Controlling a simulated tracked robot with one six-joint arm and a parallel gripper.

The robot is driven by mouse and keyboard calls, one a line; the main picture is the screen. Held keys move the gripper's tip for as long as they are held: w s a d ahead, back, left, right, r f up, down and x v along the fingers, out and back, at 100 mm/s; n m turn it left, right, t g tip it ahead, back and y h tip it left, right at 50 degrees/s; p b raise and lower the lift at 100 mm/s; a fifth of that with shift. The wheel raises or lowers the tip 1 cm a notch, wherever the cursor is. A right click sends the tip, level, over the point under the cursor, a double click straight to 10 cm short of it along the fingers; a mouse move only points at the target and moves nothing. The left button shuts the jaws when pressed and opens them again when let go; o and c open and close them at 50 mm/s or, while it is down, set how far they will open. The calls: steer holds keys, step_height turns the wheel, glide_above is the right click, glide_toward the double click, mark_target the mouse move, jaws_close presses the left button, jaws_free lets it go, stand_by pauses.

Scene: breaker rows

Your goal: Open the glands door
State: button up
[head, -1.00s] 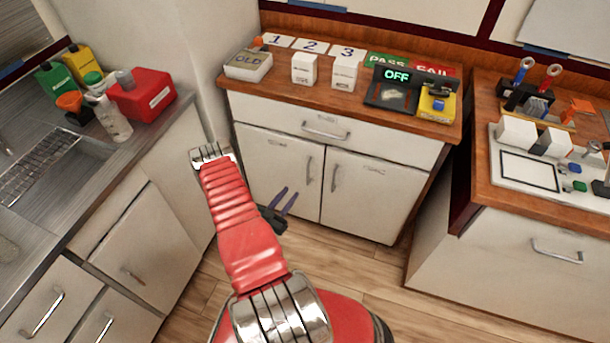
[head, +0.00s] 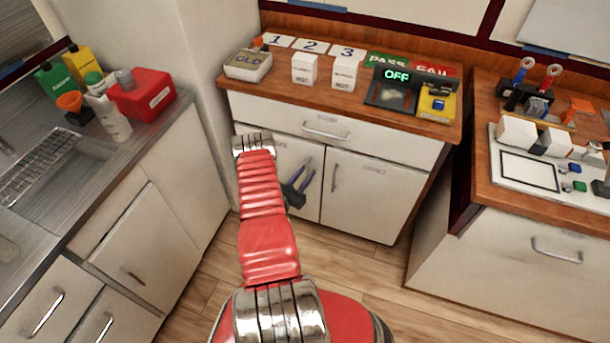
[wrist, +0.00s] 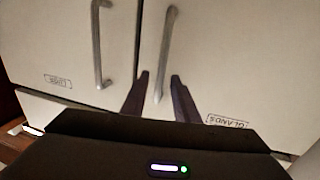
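The glands door (head: 289,157) is the left cabinet door in the head view and looks shut. In the wrist view, where the labels appear turned over, it is the right-hand panel (wrist: 235,60), labelled GLANDS. Its upright metal bar handle (wrist: 167,45) runs down between my two dark fingertips in that picture. My gripper (head: 308,167) is open at the handle in the head view, and its fingers (wrist: 160,77) show apart in the wrist view. I see no finger closed on the bar. Whether the fingertips reach around it in depth is unclear.
The adjoining LUGS door (head: 375,200) has its own handle (wrist: 98,45) close beside. A drawer with a handle (head: 326,130) sits above the doors. The sink counter (head: 160,135) stands at left, another cabinet (head: 520,250) at right. The floor before the doors is clear.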

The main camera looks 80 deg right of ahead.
steer(key=shift+c, duration=0.7)
jaws_close()
